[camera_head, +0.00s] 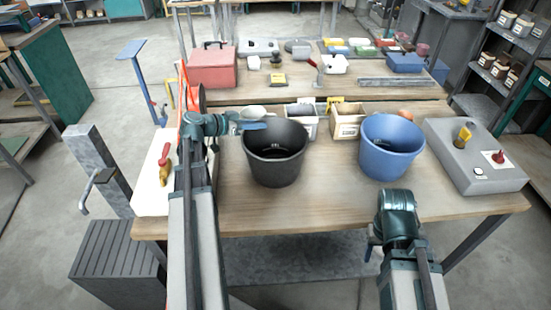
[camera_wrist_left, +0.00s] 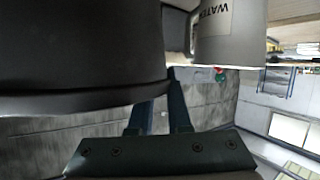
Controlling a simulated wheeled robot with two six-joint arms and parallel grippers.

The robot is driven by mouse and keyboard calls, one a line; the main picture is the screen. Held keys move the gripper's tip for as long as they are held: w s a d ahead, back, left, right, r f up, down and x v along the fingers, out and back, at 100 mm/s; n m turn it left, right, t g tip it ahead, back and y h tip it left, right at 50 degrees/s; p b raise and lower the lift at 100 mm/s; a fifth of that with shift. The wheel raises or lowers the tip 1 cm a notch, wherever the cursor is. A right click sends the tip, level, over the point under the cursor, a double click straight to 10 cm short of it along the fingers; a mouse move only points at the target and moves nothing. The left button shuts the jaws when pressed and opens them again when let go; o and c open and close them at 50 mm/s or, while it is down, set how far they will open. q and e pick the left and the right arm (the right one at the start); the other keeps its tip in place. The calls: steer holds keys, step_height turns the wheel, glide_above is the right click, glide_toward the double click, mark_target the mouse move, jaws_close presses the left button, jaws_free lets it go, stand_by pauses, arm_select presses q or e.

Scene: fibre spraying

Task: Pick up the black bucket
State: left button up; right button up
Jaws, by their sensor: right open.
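The black bucket (camera_head: 275,165) stands upright on the wooden table, left of a blue bucket. My left gripper (camera_head: 252,125) is at the black bucket's left rim, with its fingers reaching over the edge. In the left wrist view the bucket's dark side (camera_wrist_left: 75,55) fills the upper left, and my left fingers (camera_wrist_left: 160,112) have a gap between them beside its edge. The bucket hides part of the fingers, so I cannot tell whether they clamp the rim. My right gripper (camera_head: 373,243) is low at the table's front edge, apart from both buckets and mostly hidden by its wrist.
A white container labelled WATER (camera_wrist_left: 228,32) is close to my left gripper. Small bins (camera_head: 347,121) stand behind the buckets. The table front between the buckets is clear.

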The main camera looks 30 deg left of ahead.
arm_select(q)
jaws_close()
stand_by(1.0)
steer(key=shift+r, duration=0.1)
arm_select(e)
steer(key=shift+r, duration=0.1)
